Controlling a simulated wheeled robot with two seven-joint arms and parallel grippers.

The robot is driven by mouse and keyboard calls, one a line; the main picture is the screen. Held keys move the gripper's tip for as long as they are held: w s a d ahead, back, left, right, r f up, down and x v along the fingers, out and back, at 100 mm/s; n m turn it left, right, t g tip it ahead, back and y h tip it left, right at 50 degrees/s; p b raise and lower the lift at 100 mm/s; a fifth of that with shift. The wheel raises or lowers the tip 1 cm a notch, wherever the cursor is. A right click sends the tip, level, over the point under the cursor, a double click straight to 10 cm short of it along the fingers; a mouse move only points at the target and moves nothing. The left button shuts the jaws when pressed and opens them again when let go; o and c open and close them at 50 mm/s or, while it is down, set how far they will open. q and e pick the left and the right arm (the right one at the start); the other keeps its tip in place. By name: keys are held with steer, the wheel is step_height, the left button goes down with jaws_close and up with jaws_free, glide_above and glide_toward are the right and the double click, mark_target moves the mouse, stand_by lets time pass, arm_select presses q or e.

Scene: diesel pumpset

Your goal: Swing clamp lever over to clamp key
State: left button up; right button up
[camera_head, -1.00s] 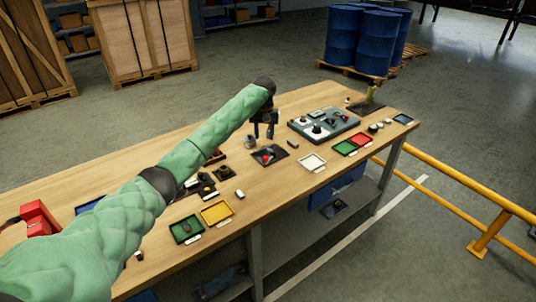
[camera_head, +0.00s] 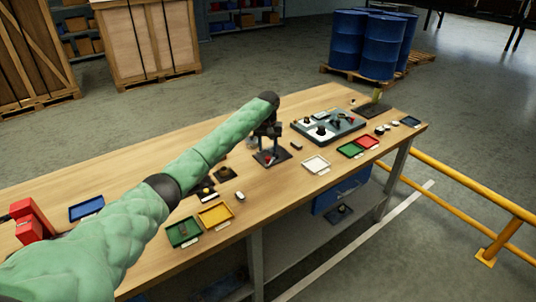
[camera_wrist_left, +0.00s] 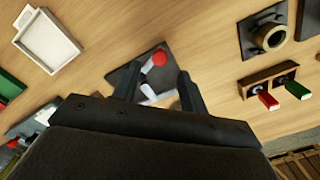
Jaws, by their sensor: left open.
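The clamp is a dark square plate with pale metal parts and a red-knobbed lever. In the left wrist view the clamp lever's red knob (camera_wrist_left: 160,58) shows between my fingertips, with pale metal below it. In the head view the clamp's dark plate (camera_head: 282,154) lies mid-table, partly hidden by my gripper. My left gripper (camera_head: 268,142) is just above the clamp. In the left wrist view its two fingers (camera_wrist_left: 160,72) are apart, one on each side of the lever. I cannot tell whether they touch it. I cannot make out the key. My right gripper is out of view.
A white tray (camera_head: 327,159) and a grey fixture board (camera_head: 318,137) lie right of the clamp. Yellow (camera_head: 232,207) and green (camera_head: 172,240) trays lie nearer. In the left wrist view a bracket with red and green tabs (camera_wrist_left: 245,92) stands right of my fingers.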

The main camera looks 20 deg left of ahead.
mark_target(268, 157)
arm_select(q)
steer(key=shift+f+p, duration=0.7)
steer(key=shift+f, duration=1.65)
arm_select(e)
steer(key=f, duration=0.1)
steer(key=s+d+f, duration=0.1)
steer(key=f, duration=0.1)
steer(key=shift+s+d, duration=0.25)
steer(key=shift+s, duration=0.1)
arm_select(q)
jaws_close()
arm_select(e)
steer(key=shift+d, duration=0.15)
